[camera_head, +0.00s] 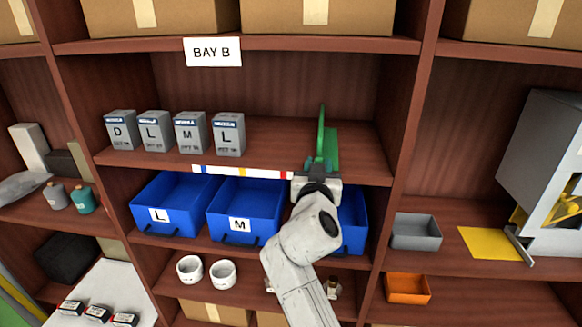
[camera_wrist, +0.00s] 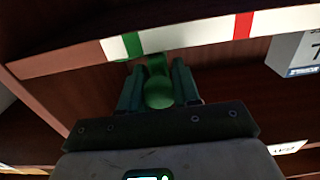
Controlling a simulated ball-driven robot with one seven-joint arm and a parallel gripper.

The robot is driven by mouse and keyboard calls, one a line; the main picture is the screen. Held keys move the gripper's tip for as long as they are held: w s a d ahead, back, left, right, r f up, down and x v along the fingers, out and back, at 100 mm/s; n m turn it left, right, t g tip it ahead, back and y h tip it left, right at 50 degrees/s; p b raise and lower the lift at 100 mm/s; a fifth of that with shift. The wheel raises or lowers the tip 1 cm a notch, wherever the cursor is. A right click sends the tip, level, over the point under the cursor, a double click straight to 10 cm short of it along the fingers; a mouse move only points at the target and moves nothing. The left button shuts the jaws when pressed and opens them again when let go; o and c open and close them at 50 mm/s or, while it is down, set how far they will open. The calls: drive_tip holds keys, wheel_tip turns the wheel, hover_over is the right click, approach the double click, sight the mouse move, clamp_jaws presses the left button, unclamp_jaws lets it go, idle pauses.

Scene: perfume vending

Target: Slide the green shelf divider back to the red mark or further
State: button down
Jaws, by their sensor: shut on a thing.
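The green shelf divider (camera_head: 321,135) stands upright on the middle shelf, to the right of the grey boxes. Its green base plate (camera_head: 332,148) shows beside it. My gripper (camera_head: 321,166) is at the shelf's front edge, shut on the divider's front. In the wrist view a round green knob (camera_wrist: 159,93) sits between the two fingers of my gripper (camera_wrist: 158,84). The red mark (camera_head: 284,175) is on the white edge strip, just left of my gripper. In the wrist view the red mark (camera_wrist: 242,25) is right of the divider, and a green mark (camera_wrist: 132,45) is nearer it.
Several grey lettered boxes (camera_head: 190,132) stand at the left of the same shelf. Blue bins (camera_head: 172,205) fill the shelf below, partly behind my arm. The shelf between the boxes and the divider is clear. An upright wall (camera_head: 398,120) stands right of the divider.

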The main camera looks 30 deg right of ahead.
drive_tip(key=shift+s+d, duration=0.6)
drive_tip(key=shift+d, duration=0.15)
drive_tip(key=c, duration=0.8)
unclamp_jaws()
drive_tip(key=shift+c, duration=0.2)
drive_tip(key=b+v, duration=0.2)
drive_tip(key=v, duration=0.8)
drive_tip(key=shift+s+a+b, duration=0.25)
drive_tip(key=shift+s+b, duration=0.05)
drive_tip(key=shift+b, duration=0.05)
